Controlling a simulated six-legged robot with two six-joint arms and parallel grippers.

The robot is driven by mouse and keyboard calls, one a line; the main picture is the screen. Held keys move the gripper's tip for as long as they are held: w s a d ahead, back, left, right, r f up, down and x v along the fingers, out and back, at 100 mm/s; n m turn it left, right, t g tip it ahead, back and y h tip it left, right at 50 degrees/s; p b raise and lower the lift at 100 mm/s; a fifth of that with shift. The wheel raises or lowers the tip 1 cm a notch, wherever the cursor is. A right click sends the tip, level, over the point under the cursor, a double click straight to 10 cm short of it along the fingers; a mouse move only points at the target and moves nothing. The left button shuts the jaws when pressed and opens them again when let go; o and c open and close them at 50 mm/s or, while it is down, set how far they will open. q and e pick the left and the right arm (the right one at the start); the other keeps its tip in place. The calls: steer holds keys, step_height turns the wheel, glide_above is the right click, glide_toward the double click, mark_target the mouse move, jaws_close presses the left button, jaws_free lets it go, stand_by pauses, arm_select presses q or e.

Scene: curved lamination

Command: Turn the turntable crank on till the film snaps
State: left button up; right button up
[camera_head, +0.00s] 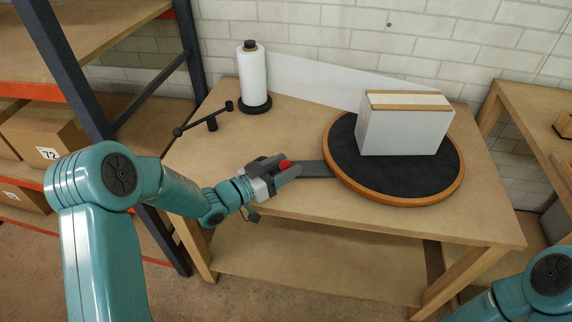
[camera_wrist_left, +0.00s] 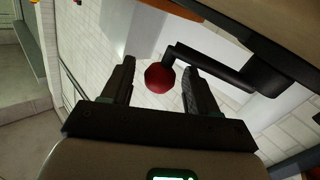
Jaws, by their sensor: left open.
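The round turntable (camera_head: 345,178) has a dark top and an orange rim. A dark flat crank arm (camera_head: 318,169) reaches out from its left side and ends in a red knob (camera_head: 285,164). My left gripper (camera_head: 283,172) is at the knob, its fingers open. In the left wrist view the red knob (camera_wrist_left: 160,77) lies between the two spread fingers (camera_wrist_left: 158,88), with space visible on both sides. A pale block (camera_head: 405,132) with tan strips stands on the turntable. A white film (camera_head: 320,85) spans from the film roll (camera_head: 252,75) to the block, unbroken where visible. My right gripper is out of view.
A black rod on a short post (camera_head: 212,123) stands on the wooden table (camera_head: 260,215), left of the turntable. A shelf with cardboard boxes (camera_head: 42,135) is at the left, and another table (camera_head: 545,110) at the right.

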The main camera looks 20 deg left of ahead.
arm_select(q)
steer(key=shift+w+d, duration=0.3)
jaws_close()
steer(key=shift+s+a+m+g+h, duration=0.2)
steer(key=shift+s+m+g+h, duration=0.05)
steer(key=shift+m+g+h, duration=0.25)
steer(key=shift+s+a+m+g+h, duration=0.2)
steer(key=shift+m+g+h, duration=0.2)
steer(key=shift+h, duration=0.2)
steer(key=shift+s+a+r+m+g+h, duration=0.15)
steer(key=shift+s+a+m+g+h, duration=0.15)
steer(key=shift+s+m+g+h, duration=0.3)
steer(key=shift+w+d, duration=0.1)
steer(key=shift+w, duration=0.05)
